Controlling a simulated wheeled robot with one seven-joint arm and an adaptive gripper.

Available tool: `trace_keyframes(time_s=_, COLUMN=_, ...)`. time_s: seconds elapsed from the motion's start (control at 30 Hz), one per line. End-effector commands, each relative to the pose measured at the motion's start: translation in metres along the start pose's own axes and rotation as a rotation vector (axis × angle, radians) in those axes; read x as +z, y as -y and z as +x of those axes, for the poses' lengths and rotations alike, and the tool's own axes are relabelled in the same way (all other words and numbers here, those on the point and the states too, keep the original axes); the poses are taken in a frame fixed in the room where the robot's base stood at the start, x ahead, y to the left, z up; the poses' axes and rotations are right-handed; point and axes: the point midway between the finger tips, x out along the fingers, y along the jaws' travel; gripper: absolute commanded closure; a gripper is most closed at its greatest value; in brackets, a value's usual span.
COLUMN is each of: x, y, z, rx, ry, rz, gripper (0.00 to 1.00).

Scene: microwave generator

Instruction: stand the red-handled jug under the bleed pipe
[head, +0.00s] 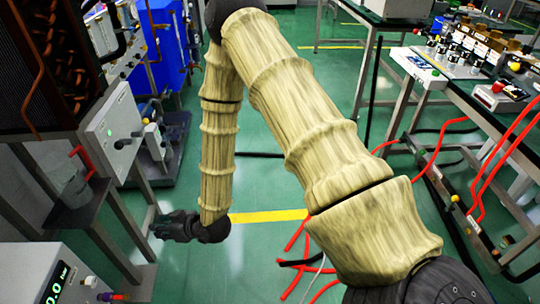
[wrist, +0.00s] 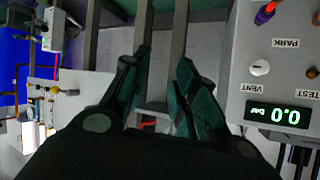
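A clear jug (head: 72,188) with a red handle (head: 84,160) stands upright on a grey shelf at the left in the head view. A thin copper pipe (head: 28,108), perhaps the bleed pipe, comes down beside the dark coil unit, left of the jug; I cannot tell whether its end is over the jug. My gripper (head: 165,226) is low, to the right of the jug and apart from it. In the wrist view my gripper (wrist: 164,62) has its fingers spread with nothing held. A small red piece (wrist: 147,124) shows between the finger bases; I cannot tell what it is.
The grey shelf (head: 50,222) stands on metal legs. A white box with a 0.0 display (head: 60,280) is at the lower left; its panel shows in the wrist view (wrist: 272,112). A valve panel (head: 112,132) stands behind the jug. Red hoses (head: 300,262) lie on the floor.

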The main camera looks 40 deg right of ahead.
Motion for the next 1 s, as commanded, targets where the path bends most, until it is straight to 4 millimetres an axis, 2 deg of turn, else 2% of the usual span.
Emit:
trace_keyframes(time_s=0.03, x=0.039, y=0.001, z=-0.01, rx=0.015, ry=0.093, rz=0.029, gripper=0.72)
trace_keyframes(time_s=0.1, x=0.09, y=0.0, z=-0.028, rx=0.048, ry=0.222, rz=0.076, gripper=0.72)
trace_keyframes(time_s=0.17, x=0.133, y=0.0, z=-0.048, rx=0.079, ry=0.332, rz=0.116, gripper=0.72)
trace_keyframes(time_s=0.2, x=0.16, y=0.0, z=-0.063, rx=0.102, ry=0.405, rz=0.141, gripper=0.72)
trace_keyframes(time_s=0.27, x=0.198, y=0.0, z=-0.088, rx=0.141, ry=0.513, rz=0.18, gripper=0.72)
trace_keyframes(time_s=0.3, x=0.223, y=0.0, z=-0.107, rx=0.169, ry=0.585, rz=0.206, gripper=0.72)
trace_keyframes(time_s=0.43, x=0.284, y=0.001, z=-0.167, rx=0.261, ry=0.786, rz=0.277, gripper=0.72)
trace_keyframes(time_s=0.53, x=0.314, y=0.003, z=-0.205, rx=0.322, ry=0.898, rz=0.316, gripper=0.72)
trace_keyframes(time_s=0.6, x=0.326, y=0.003, z=-0.225, rx=0.354, ry=0.95, rz=0.334, gripper=0.72)
trace_keyframes(time_s=0.67, x=0.333, y=0.003, z=-0.236, rx=0.373, ry=0.979, rz=0.345, gripper=0.72)
trace_keyframes(time_s=0.77, x=0.337, y=0.004, z=-0.244, rx=0.387, ry=0.999, rz=0.354, gripper=0.72)
trace_keyframes(time_s=1.0, x=0.338, y=0.003, z=-0.244, rx=0.388, ry=1.0, rz=0.354, gripper=0.72)
